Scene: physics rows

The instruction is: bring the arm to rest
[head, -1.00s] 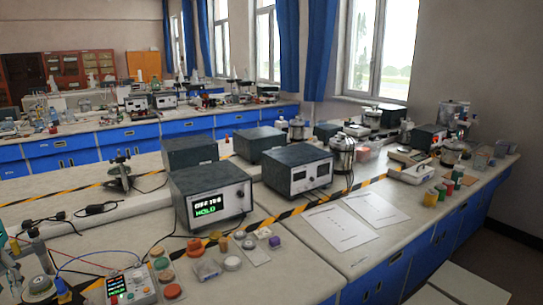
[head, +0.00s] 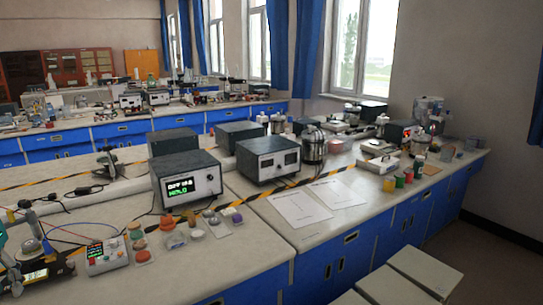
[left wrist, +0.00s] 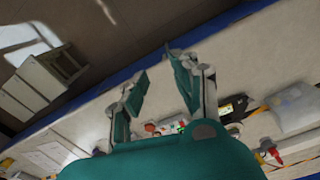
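My left gripper (left wrist: 157,67) shows in the left wrist view, with teal and grey fingers spread apart. Nothing is held between them; the pale bench top shows through the gap. A teal and grey part at the far left edge of the head view seems to be my left arm, but its fingers cannot be made out there. My right gripper is in neither view.
White stools (head: 425,268) stand at front right. Floor at right is clear.

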